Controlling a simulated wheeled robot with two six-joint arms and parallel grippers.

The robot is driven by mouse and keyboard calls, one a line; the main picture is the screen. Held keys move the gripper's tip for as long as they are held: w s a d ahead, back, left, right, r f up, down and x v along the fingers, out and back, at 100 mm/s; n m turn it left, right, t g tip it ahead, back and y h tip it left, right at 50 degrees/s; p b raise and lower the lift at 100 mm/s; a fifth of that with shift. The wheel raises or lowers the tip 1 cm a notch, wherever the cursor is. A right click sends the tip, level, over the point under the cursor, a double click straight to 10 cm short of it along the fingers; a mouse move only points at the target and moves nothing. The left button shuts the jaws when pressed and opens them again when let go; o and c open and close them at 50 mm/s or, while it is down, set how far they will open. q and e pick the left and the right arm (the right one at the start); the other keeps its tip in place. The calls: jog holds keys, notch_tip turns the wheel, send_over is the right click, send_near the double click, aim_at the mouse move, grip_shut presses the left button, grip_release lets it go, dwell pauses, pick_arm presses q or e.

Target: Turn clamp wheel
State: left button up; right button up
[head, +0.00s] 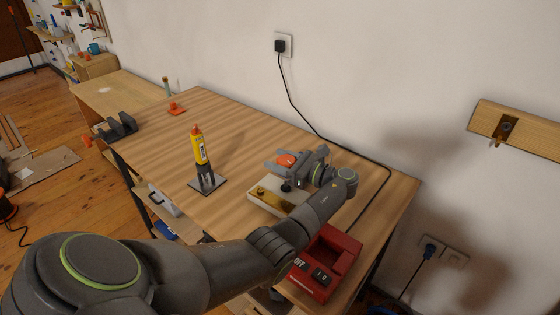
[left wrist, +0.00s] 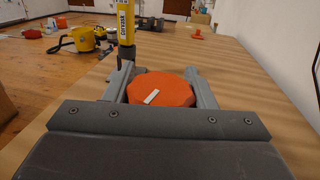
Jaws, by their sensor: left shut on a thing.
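The clamp wheel is an orange-red, many-sided knob with a white mark (left wrist: 162,90), held between the two grey fingers of my left gripper (left wrist: 160,84) in the left wrist view. In the head view the orange wheel (head: 286,160) sits over a pale base block (head: 278,197) on the wooden table. My left gripper (head: 296,160) is shut on the wheel from the right side. The part under the wheel is mostly hidden by the gripper. My right gripper is not in view.
A yellow tube (head: 200,147) stands in a dark holder left of the block. A red box marked OFF (head: 325,263) sits at the table's near right. A black cable (head: 335,145) runs from a wall socket across the table's back.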

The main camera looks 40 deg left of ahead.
pick_arm(q)
jog(key=o, duration=1)
jog(key=shift+c, duration=0.2)
jog(key=w+d+b, duration=0.1)
jog(key=d+b, duration=0.3)
jog(key=d, duration=1.3)
jog(key=shift+w+d+b, duration=0.2)
jog(key=shift+w+b, duration=0.1)
jog(key=shift+b, duration=0.05)
